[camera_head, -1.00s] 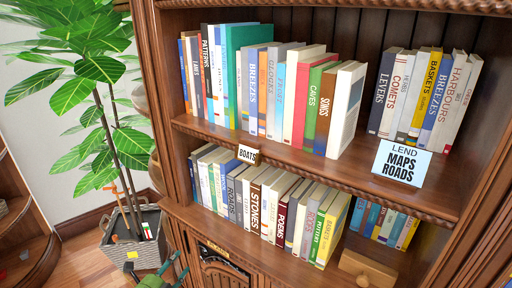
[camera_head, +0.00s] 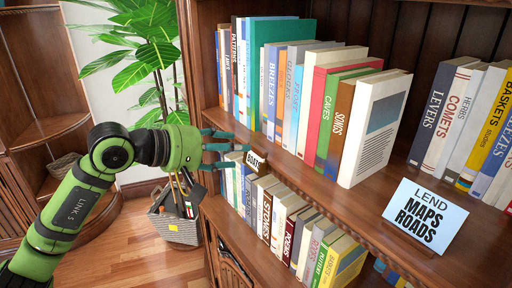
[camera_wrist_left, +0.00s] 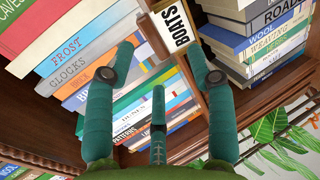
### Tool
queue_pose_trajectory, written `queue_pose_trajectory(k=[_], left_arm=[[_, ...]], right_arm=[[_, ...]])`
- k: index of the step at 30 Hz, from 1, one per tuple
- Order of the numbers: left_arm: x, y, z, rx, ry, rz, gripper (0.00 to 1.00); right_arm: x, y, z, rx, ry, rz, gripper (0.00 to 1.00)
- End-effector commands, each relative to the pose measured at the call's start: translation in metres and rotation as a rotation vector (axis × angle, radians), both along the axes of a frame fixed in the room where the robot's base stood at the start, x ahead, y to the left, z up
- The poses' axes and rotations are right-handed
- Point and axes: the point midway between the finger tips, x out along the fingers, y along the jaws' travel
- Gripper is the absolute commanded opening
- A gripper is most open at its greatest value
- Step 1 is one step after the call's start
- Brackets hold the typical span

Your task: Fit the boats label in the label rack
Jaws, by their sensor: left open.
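The boats label (camera_head: 254,161), a small white card lettered BOATS, sits at the front edge of the middle shelf. It also shows upside-up but tilted at the top of the left wrist view (camera_wrist_left: 178,24), with a wooden strip beside it. My left gripper (camera_head: 236,148) is open, its teal fingers pointing at the label from the left. In the left wrist view the fingers (camera_wrist_left: 160,62) are spread and empty, with the label just beyond and between the upper tips. I cannot clearly tell a separate label rack from the shelf edge.
Books (camera_head: 330,115) stand on the middle shelf close behind the label, and more books (camera_head: 290,228) stand below. A LEND MAPS ROADS sign (camera_head: 425,212) stands at the right.

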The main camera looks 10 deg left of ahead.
Motion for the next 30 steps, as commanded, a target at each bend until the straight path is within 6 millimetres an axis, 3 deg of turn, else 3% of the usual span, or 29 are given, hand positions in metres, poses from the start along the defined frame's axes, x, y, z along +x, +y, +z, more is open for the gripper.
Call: queue_pose_trajectory(k=[1, 4, 11, 16, 21, 30], left_arm=[[0.003, -0.008, 0.004, -0.005, 0.005, -0.005, 0.55], [0.012, -0.019, 0.0, -0.006, 0.006, -0.005, 0.55], [0.024, -0.03, -0.011, -0.004, 0.003, -0.002, 0.55], [0.024, -0.03, -0.012, -0.005, 0.002, -0.002, 0.55], [0.024, -0.029, -0.012, -0.003, 0.003, -0.001, 0.0], [0.024, -0.03, -0.015, -0.002, 0.01, -0.002, 0.0]], right_arm=[[-0.001, 0.002, 0.014, 0.003, 0.002, 0.0, 0.4], [-0.001, 0.0, 0.024, 0.0, 0.001, 0.001, 0.4], [0.004, -0.02, 0.03, -0.026, -0.004, -0.002, 0.4], [0.008, -0.024, 0.029, -0.03, -0.01, -0.005, 0.4], [0.008, -0.022, 0.028, -0.028, -0.01, -0.006, 0.4], [0.008, -0.009, 0.028, -0.012, -0.011, -0.005, 0.4]])
